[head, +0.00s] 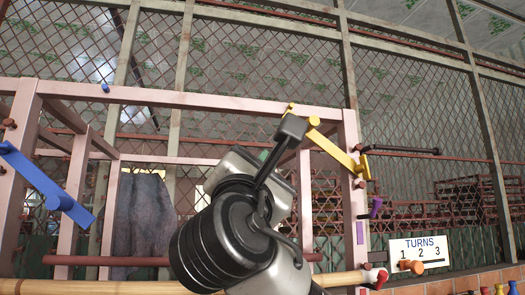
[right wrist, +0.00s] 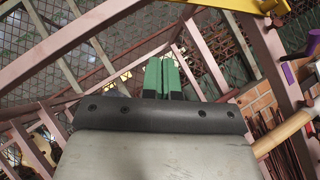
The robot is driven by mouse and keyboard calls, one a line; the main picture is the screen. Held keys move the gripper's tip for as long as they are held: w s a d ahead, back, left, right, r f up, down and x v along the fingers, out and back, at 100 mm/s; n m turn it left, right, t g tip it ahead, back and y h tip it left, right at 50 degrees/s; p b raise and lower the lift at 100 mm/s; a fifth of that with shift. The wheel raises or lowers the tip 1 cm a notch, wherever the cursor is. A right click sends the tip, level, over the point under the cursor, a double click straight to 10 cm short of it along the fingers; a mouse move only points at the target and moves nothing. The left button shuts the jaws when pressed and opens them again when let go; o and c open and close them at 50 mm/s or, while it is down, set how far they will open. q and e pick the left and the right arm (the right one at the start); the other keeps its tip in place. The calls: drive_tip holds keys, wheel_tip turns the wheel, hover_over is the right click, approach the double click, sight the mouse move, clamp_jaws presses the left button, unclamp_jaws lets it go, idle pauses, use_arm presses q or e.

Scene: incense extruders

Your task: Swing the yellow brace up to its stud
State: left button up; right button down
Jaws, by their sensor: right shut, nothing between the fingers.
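The yellow brace (head: 335,149) slopes from the right post of the pink frame up left to the top beam, and its upper end lies close to that beam. A round yellow knob (head: 313,122) sits near that end. I cannot tell whether the end is on its stud. In the right wrist view a yellow bar (right wrist: 238,5) crosses the top edge. My right gripper's green fingers (right wrist: 162,77) are shut and empty, below and apart from the yellow bar. In the head view my right wrist hides most of them. My left gripper is not in view.
A blue brace (head: 48,184) hangs sloping down at the left, with a blue stud (head: 105,88) on the top beam. A dark cloth (head: 143,215) hangs inside the frame. A "TURNS 1 2 3" sign (head: 419,250), a purple handle (head: 376,208) and a dark rod (head: 405,150) are at right.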

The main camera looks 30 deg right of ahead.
drive_tip(key=w+d+r+p, duration=0.3)
drive_tip(key=d+r+p, duration=0.3)
drive_tip(key=r, duration=0.1)
drive_tip(key=shift+w, duration=0.1)
drive_tip(key=shift+s+d+r+m+g+h+b, duration=0.15)
drive_tip(key=shift+d+r+m+g+b, duration=0.2)
drive_tip(key=shift+r, duration=0.2)
drive_tip(key=shift+s+d+r+m+g+h+b, duration=0.15)
drive_tip(key=shift+r+m+g+b, duration=0.1)
drive_tip(key=shift+r+b, duration=0.25)
drive_tip(key=shift+w, duration=0.1)
